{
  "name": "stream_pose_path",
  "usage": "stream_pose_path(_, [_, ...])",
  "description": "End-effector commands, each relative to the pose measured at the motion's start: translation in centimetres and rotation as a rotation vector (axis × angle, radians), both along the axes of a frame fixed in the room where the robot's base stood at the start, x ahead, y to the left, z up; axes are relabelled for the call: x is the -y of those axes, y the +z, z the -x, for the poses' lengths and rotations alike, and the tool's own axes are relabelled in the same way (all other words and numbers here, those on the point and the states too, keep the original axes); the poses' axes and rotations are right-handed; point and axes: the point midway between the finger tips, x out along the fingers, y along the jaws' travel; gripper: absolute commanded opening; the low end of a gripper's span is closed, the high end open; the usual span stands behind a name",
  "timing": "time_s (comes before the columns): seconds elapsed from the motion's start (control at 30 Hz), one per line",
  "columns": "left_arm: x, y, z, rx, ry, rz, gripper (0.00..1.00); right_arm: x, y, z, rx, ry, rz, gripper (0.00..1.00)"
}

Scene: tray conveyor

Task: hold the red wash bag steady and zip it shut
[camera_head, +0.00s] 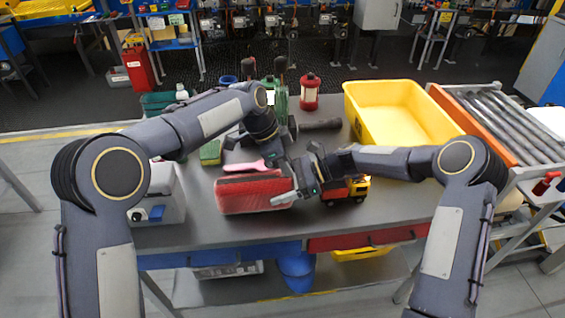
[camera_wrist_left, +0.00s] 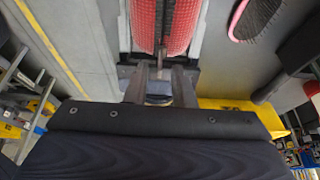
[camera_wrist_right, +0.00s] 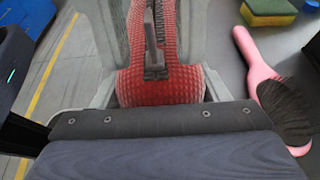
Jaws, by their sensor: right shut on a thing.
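The red wash bag (camera_head: 253,192) lies on the grey table, its long side running left to right in the head view. My right gripper (camera_head: 283,190) is shut on its right end. In the right wrist view its pale fingers press both sides of the bag (camera_wrist_right: 165,85), with a dark zip along the top and a grey upright pull (camera_wrist_right: 152,45). My left gripper (camera_head: 272,162) is above the bag. In the left wrist view its fingers (camera_wrist_left: 163,80) stand a little apart, close to the zip pull; I see no clear contact. The bag also shows there (camera_wrist_left: 180,25).
A pink brush (camera_head: 245,165) lies just behind the bag and a yellow-green sponge (camera_head: 210,152) further back. A toy truck (camera_head: 345,189) stands close on the right. A yellow bin (camera_head: 400,112) and a red lantern (camera_head: 310,92) stand behind. The table front is clear.

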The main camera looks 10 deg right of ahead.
Motion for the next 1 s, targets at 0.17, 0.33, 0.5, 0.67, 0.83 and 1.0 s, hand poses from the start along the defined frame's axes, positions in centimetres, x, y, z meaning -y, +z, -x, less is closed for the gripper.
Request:
stream_pose_path(0.17, [-0.2, -0.1, 0.0, -0.001, 0.002, -0.003, 0.25, 0.2, 0.0, -0.1, 0.000, -0.004, 0.001, 0.34])
stream_pose_path(0.33, [-0.3, 0.2, -0.1, 0.000, 0.002, -0.004, 0.25, 0.2, 0.0, -0.1, 0.000, -0.007, 0.001, 0.34])
stream_pose_path(0.5, [-1.2, 2.3, -0.1, 0.002, 0.003, -0.002, 0.25, 0.3, 0.0, -0.2, 0.000, -0.008, 0.002, 0.34])
stream_pose_path(0.67, [-2.5, 5.6, -0.1, 0.004, 0.004, -0.001, 0.25, 0.3, 0.0, -0.2, 0.000, -0.008, 0.002, 0.34])
stream_pose_path(0.83, [-3.8, 8.6, -0.1, 0.003, 0.003, -0.001, 0.25, 0.3, 0.0, -0.2, 0.000, -0.008, 0.002, 0.34])
stream_pose_path(1.0, [-4.6, 10.5, -0.1, 0.001, 0.001, -0.002, 0.25, 0.3, 0.0, -0.2, 0.000, -0.008, 0.002, 0.34])
